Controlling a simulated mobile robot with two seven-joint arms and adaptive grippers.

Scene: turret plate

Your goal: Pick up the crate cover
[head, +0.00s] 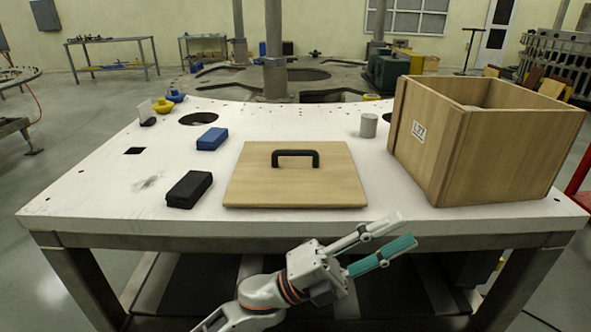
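The crate cover (245,186) is a flat, square light-wood board lying on the white table, left of the crate. A black arched handle (295,153) stands up from the far half of its top. The open wooden crate (430,152), marked L27, stands on the right side of the table. My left gripper (410,230) is in front of the table's near edge, to the right of and nearer than the cover. Its two fingers, one grey and one teal, are spread apart with nothing between them. My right gripper is not in view.
A black box (189,189) and a blue box (212,139) lie left of the cover. A grey cylinder (368,125) stands between cover and crate. The table (90,205) has a round hole (199,119) at the back left. Its left front surface is clear.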

